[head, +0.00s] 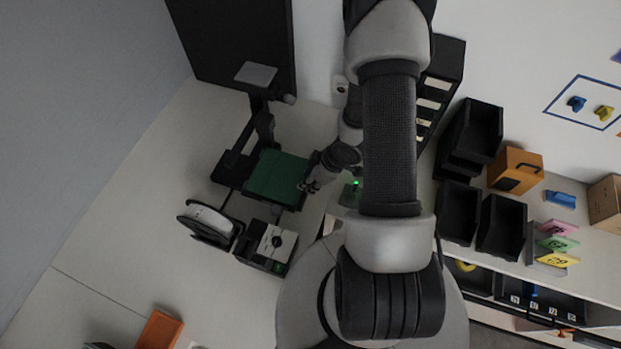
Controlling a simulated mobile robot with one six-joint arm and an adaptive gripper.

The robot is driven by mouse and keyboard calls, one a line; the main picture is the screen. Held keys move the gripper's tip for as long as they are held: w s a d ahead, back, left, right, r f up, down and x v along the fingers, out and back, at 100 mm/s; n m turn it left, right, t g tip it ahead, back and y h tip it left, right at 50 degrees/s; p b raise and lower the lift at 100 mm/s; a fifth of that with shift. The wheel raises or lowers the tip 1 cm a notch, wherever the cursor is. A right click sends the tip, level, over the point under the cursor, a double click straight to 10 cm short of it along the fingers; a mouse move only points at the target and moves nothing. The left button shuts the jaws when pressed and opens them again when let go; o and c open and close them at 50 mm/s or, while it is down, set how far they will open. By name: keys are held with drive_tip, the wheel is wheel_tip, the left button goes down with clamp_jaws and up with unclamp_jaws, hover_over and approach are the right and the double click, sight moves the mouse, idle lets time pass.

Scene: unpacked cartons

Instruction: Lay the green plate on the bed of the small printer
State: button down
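The small dark printer (262,122) stands at the left, with an upright column and a grey top piece. The green plate (277,174) is at the printer's bed (291,207) and covers most of it; a dark strip of the bed shows along the lower edge. From this view I cannot tell whether the plate lies flat on the bed or is slightly above it. My gripper (307,186) is at the plate's right edge. Its fingers are small and dark here, and I cannot tell whether they grip the plate or are just beside it.
A white filament spool (209,220) and a control box (273,246) stand just below the printer. Black bins (459,211) and an orange box (515,170) are on the right-hand surface. An orange item (160,330) lies at the lower left.

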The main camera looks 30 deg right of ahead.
drive_tip(key=shift+f+b, duration=0.5)
drive_tip(key=shift+f, duration=0.2)
drive_tip(key=c, duration=1.2)
unclamp_jaws()
drive_tip(key=shift+r+p, duration=1.65)
drive_tip(key=shift+p, duration=0.1)
drive_tip(key=v, duration=1.2)
